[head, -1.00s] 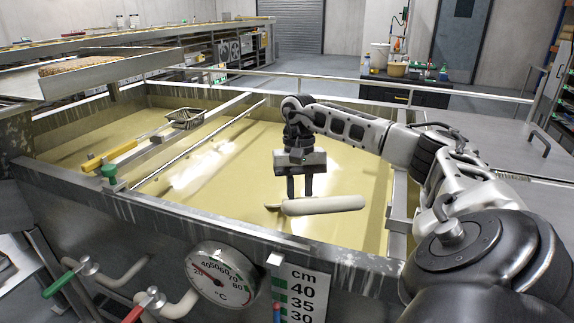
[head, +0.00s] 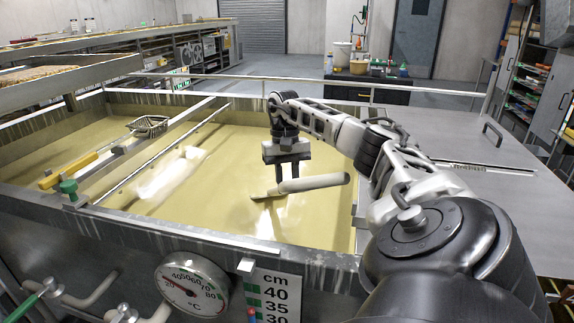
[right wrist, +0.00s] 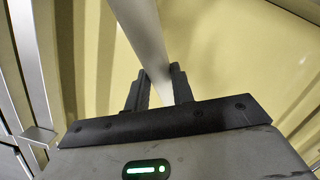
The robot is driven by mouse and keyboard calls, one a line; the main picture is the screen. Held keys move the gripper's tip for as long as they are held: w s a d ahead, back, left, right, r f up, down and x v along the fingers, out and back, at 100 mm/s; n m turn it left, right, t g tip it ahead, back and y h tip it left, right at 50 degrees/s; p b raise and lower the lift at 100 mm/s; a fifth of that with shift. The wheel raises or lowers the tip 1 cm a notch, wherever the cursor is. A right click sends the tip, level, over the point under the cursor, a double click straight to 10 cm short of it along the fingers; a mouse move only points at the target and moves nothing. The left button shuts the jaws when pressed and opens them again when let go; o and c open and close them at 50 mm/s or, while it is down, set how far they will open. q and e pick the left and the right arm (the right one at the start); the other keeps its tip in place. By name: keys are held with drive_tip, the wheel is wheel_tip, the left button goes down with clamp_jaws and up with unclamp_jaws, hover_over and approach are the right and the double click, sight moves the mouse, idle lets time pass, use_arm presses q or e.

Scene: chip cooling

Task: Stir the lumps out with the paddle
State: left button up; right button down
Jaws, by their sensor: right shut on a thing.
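My right gripper (head: 287,176) is above the right compartment of a steel tank (head: 150,226), shut on the paddle (head: 322,182). The paddle's pale, thick handle slants up to the right of the fingers. Its thin, darker end points down to the left, at or just above the yellow liquid (head: 225,205); I cannot tell whether it dips in. In the right wrist view the pale shaft (right wrist: 146,35) runs between the fingers (right wrist: 160,82). The liquid looks smooth with bright glare, and I make out no distinct lumps. My left gripper is not in view.
A steel bar (head: 165,152) divides the tank lengthwise. A wire basket (head: 149,126) and a yellow-handled tool (head: 60,178) lie along the left bar. A round thermometer (head: 192,286) and a cm scale (head: 272,295) are on the front. A flat steel cover (head: 440,150) lies right.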

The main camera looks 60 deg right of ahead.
drive_tip(key=shift+s+a, duration=0.3)
use_arm(q)
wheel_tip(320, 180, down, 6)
drive_tip(key=b, duration=0.9)
use_arm(e)
drive_tip(key=s+a, duration=0.8)
drive_tip(key=a, duration=0.4)
drive_tip(key=r+p, duration=0.4)
drive_tip(key=r, duration=0.2)
drive_tip(key=r+p, duration=0.5)
drive_tip(key=r, duration=0.1)
drive_tip(key=shift+s+a+r, duration=0.1)
drive_tip(key=shift+s+a, duration=0.1)
drive_tip(key=v, duration=0.4)
drive_tip(key=a+v, duration=0.1)
drive_tip(key=v, duration=0.1)
drive_tip(key=shift+s+r, duration=0.15)
drive_tip(key=shift+s, duration=0.25)
drive_tip(key=shift+d+r+b, duration=0.2)
drive_tip(key=shift+r+b, duration=0.1)
drive_tip(key=shift+b, duration=0.05)
use_arm(q)
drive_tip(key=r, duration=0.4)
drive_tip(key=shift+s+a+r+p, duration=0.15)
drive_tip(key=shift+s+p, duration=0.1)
drive_tip(key=shift+p, duration=0.1)
use_arm(e)
wheel_tip(320, 180, up, 5)
drive_tip(key=shift+a+r, duration=0.1)
drive_tip(key=shift+a, duration=0.05)
